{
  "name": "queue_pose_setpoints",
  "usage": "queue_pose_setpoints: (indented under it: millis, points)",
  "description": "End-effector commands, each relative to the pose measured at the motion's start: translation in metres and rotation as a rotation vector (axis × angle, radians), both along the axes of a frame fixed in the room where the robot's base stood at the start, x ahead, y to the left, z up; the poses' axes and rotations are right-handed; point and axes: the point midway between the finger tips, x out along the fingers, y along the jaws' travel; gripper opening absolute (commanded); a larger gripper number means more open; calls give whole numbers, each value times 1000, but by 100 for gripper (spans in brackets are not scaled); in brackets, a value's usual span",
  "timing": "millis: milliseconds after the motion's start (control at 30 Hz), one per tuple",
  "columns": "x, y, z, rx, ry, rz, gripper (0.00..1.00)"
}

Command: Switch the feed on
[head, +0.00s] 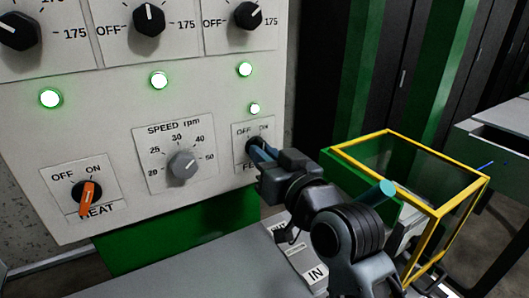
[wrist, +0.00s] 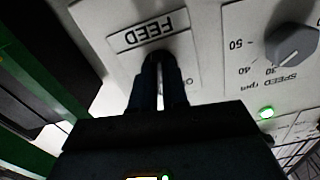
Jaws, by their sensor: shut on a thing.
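The feed switch (head: 251,143) is a dark knob on a small plate marked OFF and ON, at the right side of the white panel in the head view. The plate's FEED label (wrist: 150,31) shows upside down in the wrist view. My gripper (head: 260,151) reaches the knob from the right, its fingers shut on it. In the wrist view the two dark fingers (wrist: 159,75) run close together up to the plate. The fingers hide most of the knob, so I cannot tell which way it points. A small green lamp (head: 254,109) above the plate is lit.
The grey speed knob (head: 184,164) sits left of the feed plate, and the orange heat switch (head: 88,197) is farther left. Black dials line the top. A yellow-framed clear guard (head: 437,213) stands right of my arm. A grey surface lies below the panel.

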Motion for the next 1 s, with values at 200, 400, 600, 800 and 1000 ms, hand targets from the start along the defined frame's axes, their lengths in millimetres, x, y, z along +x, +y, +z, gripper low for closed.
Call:
queue_pose_setpoints:
  millis: [200,400,600,800,1000]
  points:
    - [0,0,0,11,9,0,0]
    - [0,0,-1,11,9,0,0]
    - [0,0,0,11,7,0,27]
    - [0,0,0,11,7,0,39]
    - [-2,-1,-1,11,7,0,39]
